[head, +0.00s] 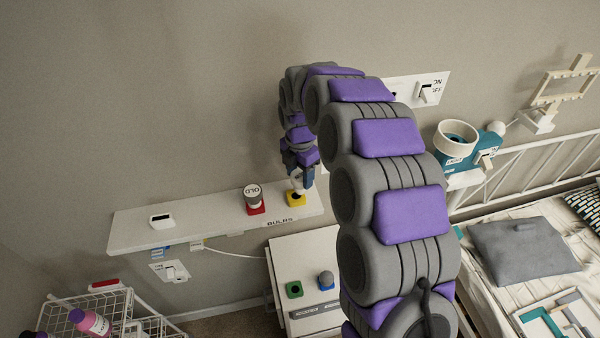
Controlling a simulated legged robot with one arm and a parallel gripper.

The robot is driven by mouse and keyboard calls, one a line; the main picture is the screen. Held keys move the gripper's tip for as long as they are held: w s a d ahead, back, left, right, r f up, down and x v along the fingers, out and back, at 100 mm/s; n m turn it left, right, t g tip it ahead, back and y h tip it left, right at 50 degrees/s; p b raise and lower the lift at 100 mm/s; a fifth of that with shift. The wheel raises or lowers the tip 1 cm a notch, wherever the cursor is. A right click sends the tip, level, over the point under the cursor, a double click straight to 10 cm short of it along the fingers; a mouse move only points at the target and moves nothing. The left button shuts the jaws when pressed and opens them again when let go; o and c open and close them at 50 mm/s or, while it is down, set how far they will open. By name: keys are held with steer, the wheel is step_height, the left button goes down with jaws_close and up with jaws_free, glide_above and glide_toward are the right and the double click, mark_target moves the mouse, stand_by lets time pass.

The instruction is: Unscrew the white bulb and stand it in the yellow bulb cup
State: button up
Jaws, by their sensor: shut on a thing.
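The yellow bulb cup (296,200) sits near the right end of the white wall shelf. My gripper (302,178) is directly above it, pointing down, with its fingers shut on a pale bulb (296,186). The bulb is at the mouth of the cup; I cannot tell whether it rests inside or hangs just over it. My gripper's fingers cover part of the bulb. A red cup (256,209) with a grey piece marked OLD (252,192) in it stands just left of the yellow cup.
The shelf (200,229) has free room left of the red cup, up to a white box (160,220). Below are a green cup (294,289) and a blue cup (326,281) on a white cabinet. A wire basket (85,311) stands at lower left. A bed lies at right.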

mark_target(295, 175)
steer(key=shift+a+f+p, duration=0.1)
steer(key=shift+a+p, duration=0.25)
steer(key=shift+a, duration=1.45)
steer(key=shift+d, duration=1.4)
steer(key=shift+p, duration=0.35)
steer(key=shift+a, duration=0.25)
steer(key=shift+a, duration=0.2)
steer(key=shift+d+f, duration=0.25)
steer(key=shift+d, duration=0.05)
steer(key=shift+a+f, duration=0.2)
steer(key=shift+f, duration=0.25)
steer(key=shift+f, duration=0.65)
